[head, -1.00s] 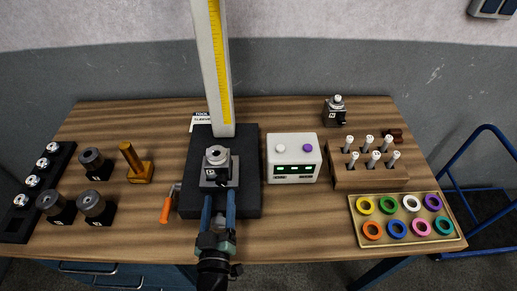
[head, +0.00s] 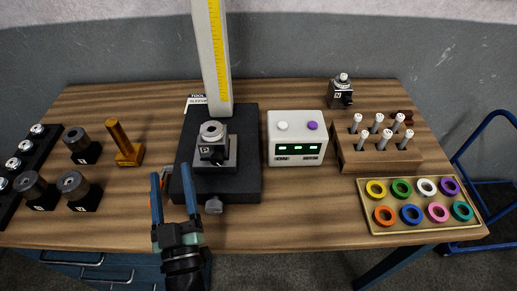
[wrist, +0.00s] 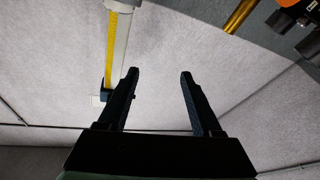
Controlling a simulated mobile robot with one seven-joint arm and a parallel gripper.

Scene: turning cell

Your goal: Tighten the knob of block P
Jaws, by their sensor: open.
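Block P (head: 210,153), with a round grey top and a dark knob (head: 218,157) on its front, sits in a grey holder (head: 231,163) on the black stand base (head: 248,185). My gripper (head: 172,176) is open and empty in front and to the left of the block, apart from it in the head view. Both dark fingers also show in the wrist view (wrist: 158,75), with nothing between them. Block P cannot be made out in the wrist view. How tight its knob is cannot be seen.
A tall column with a yellow scale (head: 215,60) rises behind block P. A white box with green displays (head: 297,150) stands at right. A grey knob (head: 213,205) juts from the base's front. An orange handle is partly hidden by my gripper. Several dark blocks stand left.

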